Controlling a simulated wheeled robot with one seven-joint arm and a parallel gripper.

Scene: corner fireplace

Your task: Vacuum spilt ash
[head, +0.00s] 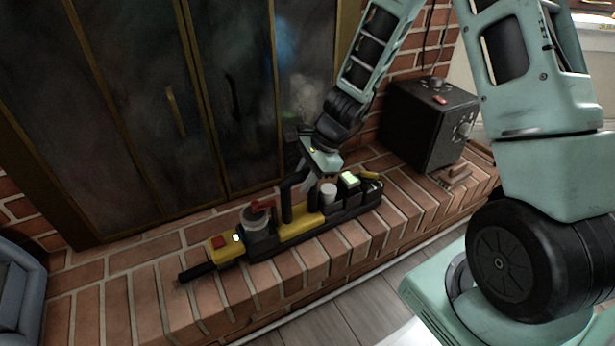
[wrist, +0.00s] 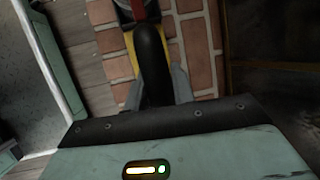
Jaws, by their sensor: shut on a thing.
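A yellow and black hand-held vacuum (head: 299,228) lies along the brick hearth in the head view. It has a grey canister with a red part on top, and a dark nozzle (head: 197,271) at its left end. My gripper (head: 305,182) reaches down from above and is shut on the vacuum's black handle. In the wrist view the curved black handle (wrist: 150,55) runs between the fingers of my gripper (wrist: 158,88), with yellow body beneath. Part of the handle is hidden by the gripper in the head view. I cannot make out any spilt ash.
The brick hearth (head: 228,303) has free room in front of the glass fireplace doors (head: 140,110). A black box with dials (head: 430,122) stands at the right end. A blue chair or bin (head: 20,290) is at far left. Grey floor (head: 335,318) lies below the hearth edge.

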